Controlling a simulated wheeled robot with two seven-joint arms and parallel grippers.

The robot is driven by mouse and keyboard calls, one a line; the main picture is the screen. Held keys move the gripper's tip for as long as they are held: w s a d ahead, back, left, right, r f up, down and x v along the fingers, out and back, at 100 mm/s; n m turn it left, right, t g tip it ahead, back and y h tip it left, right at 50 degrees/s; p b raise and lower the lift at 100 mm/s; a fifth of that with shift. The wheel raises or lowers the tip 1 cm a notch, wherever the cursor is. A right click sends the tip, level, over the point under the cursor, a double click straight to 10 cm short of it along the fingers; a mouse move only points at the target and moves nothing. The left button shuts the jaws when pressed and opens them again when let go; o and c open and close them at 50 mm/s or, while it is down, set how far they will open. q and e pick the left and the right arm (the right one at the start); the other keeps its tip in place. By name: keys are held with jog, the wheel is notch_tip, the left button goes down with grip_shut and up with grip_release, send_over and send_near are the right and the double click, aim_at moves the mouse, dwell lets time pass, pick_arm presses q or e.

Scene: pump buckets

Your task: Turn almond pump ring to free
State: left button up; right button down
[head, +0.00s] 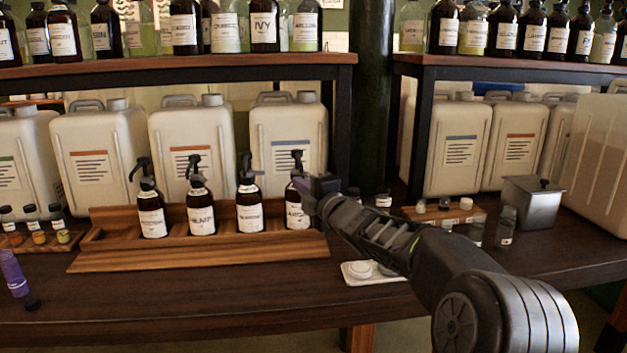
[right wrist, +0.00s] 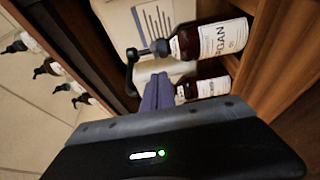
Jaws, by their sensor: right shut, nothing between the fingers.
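Four pump bottles with white labels stand in a row on a wooden stand (head: 200,253) in the head view. The label of the second bottle (head: 201,208) reads like HEMP. The labels of the first bottle (head: 151,210) and third bottle (head: 249,208) are too blurred to read surely, so I cannot tell which is almond. My right gripper (head: 320,186) is shut and empty, right beside the pump of the fourth bottle (head: 297,212). In the right wrist view its fingers (right wrist: 158,92) are together near a bottle (right wrist: 215,42) whose label ends in GAN. Another bottle (right wrist: 210,87) is partly hidden. My left gripper is out of view.
Large white canisters (head: 187,140) stand behind the row under a shelf (head: 170,72). A small white tray (head: 375,280) lies below my right arm. A metal box (head: 533,200) stands at the right and a purple object (head: 13,272) at the left edge. The front table is mostly clear.

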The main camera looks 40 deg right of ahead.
jog(key=shift+s+d, duration=0.85)
jog(key=shift+s, duration=0.15)
